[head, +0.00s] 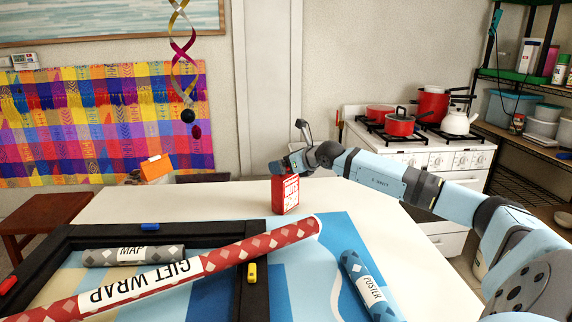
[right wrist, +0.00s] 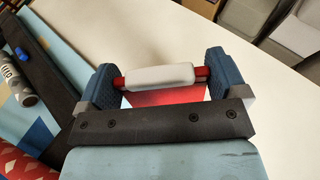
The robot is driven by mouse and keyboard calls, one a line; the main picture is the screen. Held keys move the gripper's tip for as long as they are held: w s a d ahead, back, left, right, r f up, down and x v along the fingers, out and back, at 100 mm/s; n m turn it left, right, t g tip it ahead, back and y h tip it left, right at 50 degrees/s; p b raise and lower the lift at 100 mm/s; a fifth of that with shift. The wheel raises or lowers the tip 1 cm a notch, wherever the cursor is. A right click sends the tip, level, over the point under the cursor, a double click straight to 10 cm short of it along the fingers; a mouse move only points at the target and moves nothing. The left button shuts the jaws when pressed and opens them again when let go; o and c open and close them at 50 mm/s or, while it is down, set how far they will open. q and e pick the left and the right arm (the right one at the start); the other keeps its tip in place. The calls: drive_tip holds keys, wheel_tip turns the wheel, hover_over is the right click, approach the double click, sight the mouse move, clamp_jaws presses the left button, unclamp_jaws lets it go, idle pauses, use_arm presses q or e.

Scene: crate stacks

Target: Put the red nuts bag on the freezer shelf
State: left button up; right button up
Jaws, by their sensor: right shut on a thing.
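The red nuts bag (head: 286,198) is a small upright red packet with white lettering, over the far part of the white table. My right gripper (head: 288,168) is shut on its top, reaching in from the right. In the right wrist view the red bag (right wrist: 165,97) shows between the two blue finger pads of the right gripper (right wrist: 160,78), with a whitish strip across its top. I cannot tell whether the bag's bottom touches the table. My left gripper is not in view. No freezer shelf is recognisable in these frames.
On the white table (head: 225,198) lie a red gift wrap roll (head: 230,258), a map roll (head: 135,255), a poster roll (head: 366,288) and a dark frame (head: 190,234). A stove (head: 430,152) with red pots and a rack (head: 500,75) stand behind right.

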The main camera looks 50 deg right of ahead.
drive_tip(key=shift+f+b, duration=0.3)
drive_tip(key=shift+f, duration=0.1)
drive_tip(key=o, duration=1.1)
drive_tip(key=shift+r, duration=0.1)
